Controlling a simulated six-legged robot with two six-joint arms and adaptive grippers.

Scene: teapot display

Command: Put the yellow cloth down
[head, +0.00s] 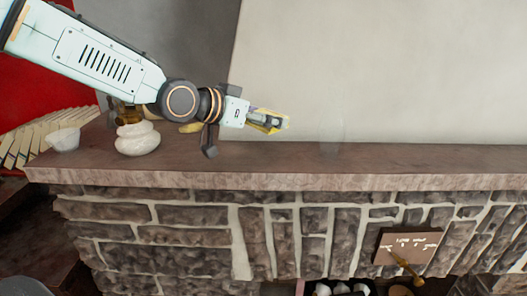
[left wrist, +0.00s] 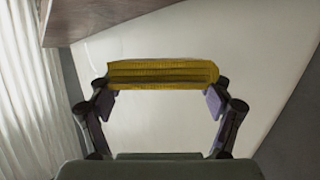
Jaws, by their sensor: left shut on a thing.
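The yellow cloth (left wrist: 165,73) is a folded, ribbed strip that spans between the two fingers of my left gripper (left wrist: 160,95) in the left wrist view. In the head view the left gripper (head: 268,120) is shut on the cloth (head: 276,127), held above the brown mantel top (head: 400,157). The left arm reaches in from the upper left. My right gripper is in neither view.
A white rounded pot (head: 138,139) and a small white bowl (head: 64,140) stand on the left end of the mantel. A faint clear glass (head: 333,137) seems to stand right of the gripper. The mantel farther right is bare. A wooden plaque (head: 408,246) is on the stone front.

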